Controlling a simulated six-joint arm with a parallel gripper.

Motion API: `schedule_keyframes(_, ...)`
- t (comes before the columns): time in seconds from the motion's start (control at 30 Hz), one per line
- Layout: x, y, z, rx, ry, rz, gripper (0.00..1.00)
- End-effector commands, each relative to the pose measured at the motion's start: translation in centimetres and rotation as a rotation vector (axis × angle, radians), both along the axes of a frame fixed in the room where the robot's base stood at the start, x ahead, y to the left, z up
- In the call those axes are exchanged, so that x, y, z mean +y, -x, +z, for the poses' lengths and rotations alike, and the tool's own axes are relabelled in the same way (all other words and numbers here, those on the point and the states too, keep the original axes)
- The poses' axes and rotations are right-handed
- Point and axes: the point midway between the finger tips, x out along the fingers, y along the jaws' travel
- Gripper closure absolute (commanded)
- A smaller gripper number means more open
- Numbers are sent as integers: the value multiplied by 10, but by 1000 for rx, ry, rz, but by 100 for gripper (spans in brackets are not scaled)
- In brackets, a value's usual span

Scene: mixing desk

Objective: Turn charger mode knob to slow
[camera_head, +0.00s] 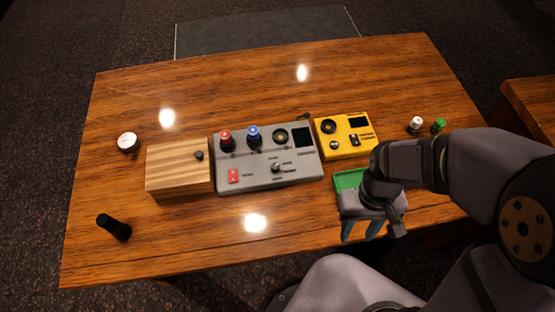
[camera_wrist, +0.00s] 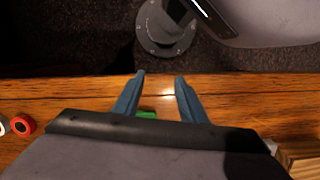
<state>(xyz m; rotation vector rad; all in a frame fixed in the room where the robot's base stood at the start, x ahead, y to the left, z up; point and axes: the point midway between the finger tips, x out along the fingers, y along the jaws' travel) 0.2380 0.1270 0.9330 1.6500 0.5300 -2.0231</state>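The yellow box (camera_head: 345,148) stands right of the middle of the table, with a round dark dial (camera_head: 328,127), a dark screen (camera_head: 358,122), a small knob (camera_head: 334,145) and a small dark control (camera_head: 354,139). It may be the charger; no labels are readable, so I cannot tell the mode knob or its setting. My gripper (camera_head: 361,229) is in front of the yellow box, near the table's front edge. In the wrist view its two blue fingers (camera_wrist: 160,78) are apart with nothing between the tips. The yellow box is not seen in the wrist view.
A grey panel (camera_head: 250,178) with red and blue knobs stands left of the yellow box. A wooden block (camera_head: 178,180) is farther left. A green tray (camera_head: 349,179) lies partly behind my gripper.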

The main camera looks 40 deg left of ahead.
Motion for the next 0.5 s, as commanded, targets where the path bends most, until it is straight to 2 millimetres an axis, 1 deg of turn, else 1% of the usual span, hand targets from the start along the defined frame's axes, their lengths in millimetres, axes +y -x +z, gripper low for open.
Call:
schedule_keyframes(0.03, 25, 1, -4, 7, 4, 85, 62)
schedule_keyframes(0.07, 40, 0, -6, 7, 3, 127, 62)
schedule_keyframes(0.1, 62, -1, -10, 4, -1, 183, 62)
schedule_keyframes(0.13, 80, -1, -12, 1, -5, 223, 62)
schedule_keyframes(0.17, 99, -1, -15, -3, -10, 258, 62)
schedule_keyframes(0.2, 123, -2, -17, -11, -20, 292, 62)
schedule_keyframes(0.27, 155, -5, -19, -26, -38, 322, 62)
schedule_keyframes(0.3, 175, -9, -19, -37, -52, 330, 62)
schedule_keyframes(0.37, 200, -19, -16, -59, -78, 316, 62)
schedule_keyframes(0.43, 225, -36, -7, -86, -111, 282, 62)
schedule_keyframes(0.5, 248, -49, 10, -118, -152, 250, 62)
